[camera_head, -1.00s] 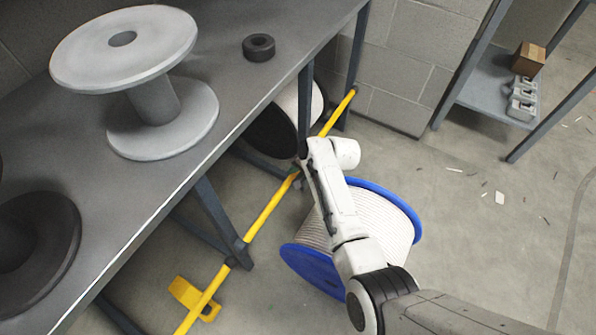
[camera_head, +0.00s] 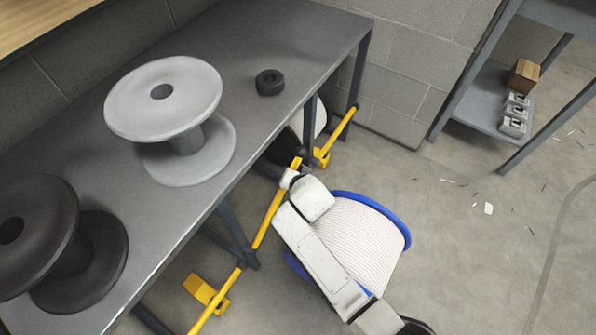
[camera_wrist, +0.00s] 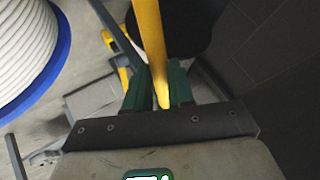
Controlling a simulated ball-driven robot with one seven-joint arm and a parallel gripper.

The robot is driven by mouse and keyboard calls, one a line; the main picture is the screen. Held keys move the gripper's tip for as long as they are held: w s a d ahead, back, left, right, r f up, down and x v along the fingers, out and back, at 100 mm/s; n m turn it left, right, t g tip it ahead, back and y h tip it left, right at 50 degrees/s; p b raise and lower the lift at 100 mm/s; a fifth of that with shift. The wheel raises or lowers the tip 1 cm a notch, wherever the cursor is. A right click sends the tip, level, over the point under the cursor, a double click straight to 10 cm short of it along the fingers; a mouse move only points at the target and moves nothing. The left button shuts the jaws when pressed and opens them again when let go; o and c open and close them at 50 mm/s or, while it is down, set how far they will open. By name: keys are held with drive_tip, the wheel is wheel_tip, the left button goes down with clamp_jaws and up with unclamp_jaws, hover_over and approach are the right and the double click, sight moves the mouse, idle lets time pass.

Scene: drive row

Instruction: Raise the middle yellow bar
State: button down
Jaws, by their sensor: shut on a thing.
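The middle yellow bar (camera_head: 270,215) runs along the front of the bench legs in the head view, its far end showing just past my wrist. In the wrist view the yellow bar (camera_wrist: 150,40) passes between the two green fingers of my gripper (camera_wrist: 158,88), which is shut on it. In the head view my arm hides the fingers. Another yellow bar (camera_head: 341,124) lies farther back, and the bar's near end (camera_head: 203,319) shows at the lower left by a yellow bracket (camera_head: 203,289).
A white-wound reel with blue flanges (camera_head: 358,235) stands on the floor beside my arm. The grey bench (camera_head: 250,110) carries a grey spool (camera_head: 165,95), a dark spool (camera_head: 65,245) and a black ring (camera_head: 269,82). The floor (camera_head: 470,255) at right is mostly clear.

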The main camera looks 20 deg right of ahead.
drive_tip(key=s+a+r+n+t+h+b, duration=0.1)
drive_tip(key=s+a+r+t+h+b, duration=0.1)
drive_tip(key=s+a+r+b, duration=0.3)
drive_tip(key=s+a+r+n+t+h+b, duration=0.2)
drive_tip(key=s+a+r+t+h+b, duration=0.1)
drive_tip(key=a+b, duration=0.4)
drive_tip(key=shift+s+a+r+n+t, duration=0.3)
drive_tip(key=shift+s+a+r+t, duration=0.1)
drive_tip(key=shift+s+a+r, duration=0.6)
drive_tip(key=shift+f, duration=0.1)
drive_tip(key=c, duration=1)
unclamp_jaws()
drive_tip(key=shift+o, duration=0.2)
drive_tip(key=p+v, duration=0.2)
drive_tip(key=v, duration=0.8)
drive_tip(key=shift+s, duration=0.4)
